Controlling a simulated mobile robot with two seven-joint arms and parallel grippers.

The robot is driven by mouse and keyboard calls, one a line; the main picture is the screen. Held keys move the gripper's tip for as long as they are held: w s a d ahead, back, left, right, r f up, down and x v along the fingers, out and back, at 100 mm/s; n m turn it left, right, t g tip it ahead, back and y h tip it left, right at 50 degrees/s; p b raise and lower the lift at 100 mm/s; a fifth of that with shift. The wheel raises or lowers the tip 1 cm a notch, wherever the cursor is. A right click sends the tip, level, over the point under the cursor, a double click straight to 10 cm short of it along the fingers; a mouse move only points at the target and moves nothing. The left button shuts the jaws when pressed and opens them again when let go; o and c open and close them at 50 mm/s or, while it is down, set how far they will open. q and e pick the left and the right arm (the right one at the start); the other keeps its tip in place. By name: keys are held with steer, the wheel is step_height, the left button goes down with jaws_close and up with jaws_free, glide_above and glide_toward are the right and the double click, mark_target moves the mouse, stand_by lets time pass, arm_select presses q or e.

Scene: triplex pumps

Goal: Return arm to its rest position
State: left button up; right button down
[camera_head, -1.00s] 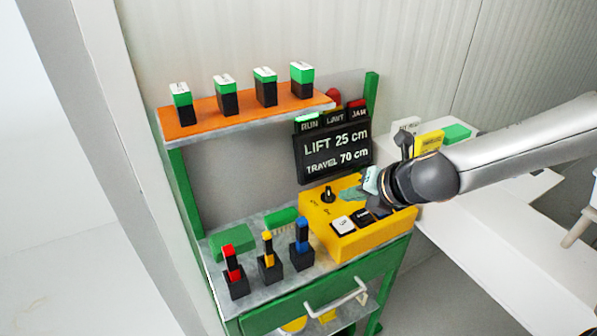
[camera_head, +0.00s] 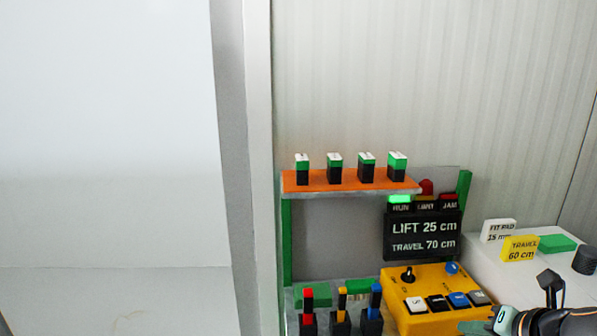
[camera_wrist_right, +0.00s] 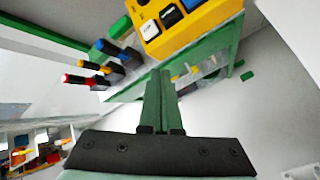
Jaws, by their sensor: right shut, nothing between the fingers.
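My right gripper (camera_head: 474,327) is at the bottom right of the head view, partly cut off by the frame edge, close to the front of the yellow control box (camera_head: 397,298). In the right wrist view its two green fingers (camera_wrist_right: 160,74) lie together, shut with nothing between them. The yellow box also shows in that view (camera_wrist_right: 206,22), beyond the fingertips and apart from them. My left gripper is in neither view.
A dark display (camera_head: 422,236) reads LIFT 25 cm, TRAVEL 70 cm. An orange shelf (camera_head: 350,187) holds several green-and-black blocks. Red, yellow and blue handled tools (camera_head: 341,309) stand left of the box. A white table (camera_head: 578,284) with signs is right.

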steer(key=s+d+f+m, duration=0.3)
steer(key=s+f+m, duration=0.2)
steer(key=f+m, duration=0.4)
steer(key=s+d+f+m, duration=0.2)
steer(key=s+f+m, duration=0.3)
steer(key=f, duration=0.6)
steer(key=s+a+f+m, duration=0.4)
steer(key=a+f+m, duration=0.2)
steer(key=a, duration=0.3)
steer(key=s+a+f+m, duration=0.4)
steer(key=a+f+m, duration=0.1)
steer(key=a+m, duration=0.2)
steer(key=shift+s+a+f+y, duration=0.25)
steer(key=shift+a+f+y, duration=0.15)
steer(key=shift+a, duration=0.45)
